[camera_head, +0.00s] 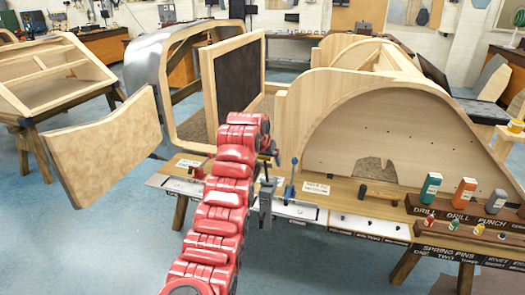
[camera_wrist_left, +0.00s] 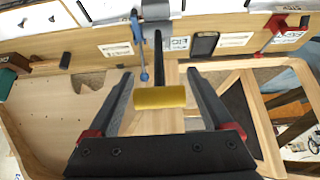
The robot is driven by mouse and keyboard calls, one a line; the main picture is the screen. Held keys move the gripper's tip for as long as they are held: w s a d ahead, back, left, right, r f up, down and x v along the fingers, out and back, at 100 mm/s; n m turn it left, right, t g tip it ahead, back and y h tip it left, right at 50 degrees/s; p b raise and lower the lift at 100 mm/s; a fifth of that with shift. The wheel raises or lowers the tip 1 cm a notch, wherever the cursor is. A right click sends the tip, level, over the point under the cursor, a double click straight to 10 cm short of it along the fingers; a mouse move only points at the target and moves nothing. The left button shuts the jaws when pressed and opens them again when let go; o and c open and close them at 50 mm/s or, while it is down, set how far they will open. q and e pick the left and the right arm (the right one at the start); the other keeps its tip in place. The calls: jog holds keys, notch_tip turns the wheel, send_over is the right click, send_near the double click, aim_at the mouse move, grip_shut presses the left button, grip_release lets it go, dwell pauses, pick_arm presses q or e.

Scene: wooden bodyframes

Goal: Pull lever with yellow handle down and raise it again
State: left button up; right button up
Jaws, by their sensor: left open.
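The yellow handle (camera_wrist_left: 160,97) shows in the left wrist view as a short cylinder lying crosswise between the fingers of my left gripper (camera_wrist_left: 159,76). A dark rod (camera_wrist_left: 158,52) runs from the handle to a grey mount (camera_wrist_left: 156,12) at the top edge. The fingers are spread, with a visible gap on each side of the handle. In the head view my red left arm reaches up the middle, and its gripper (camera_head: 268,156) is above the bench's front edge. The yellow handle is not clearly visible there. My right gripper is not in view.
A blue-handled tool (camera_head: 290,184) stands close beside the lever; it also shows in the left wrist view (camera_wrist_left: 141,50). Wooden bodyframe panels (camera_head: 380,130) rise behind the bench. Bottles (camera_head: 430,187) and labelled racks fill the bench's right side. Open floor (camera_head: 90,240) lies at the left.

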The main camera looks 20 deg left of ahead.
pick_arm(q)
jog(key=v, duration=1.7)
jog(key=shift+w, duration=0.1)
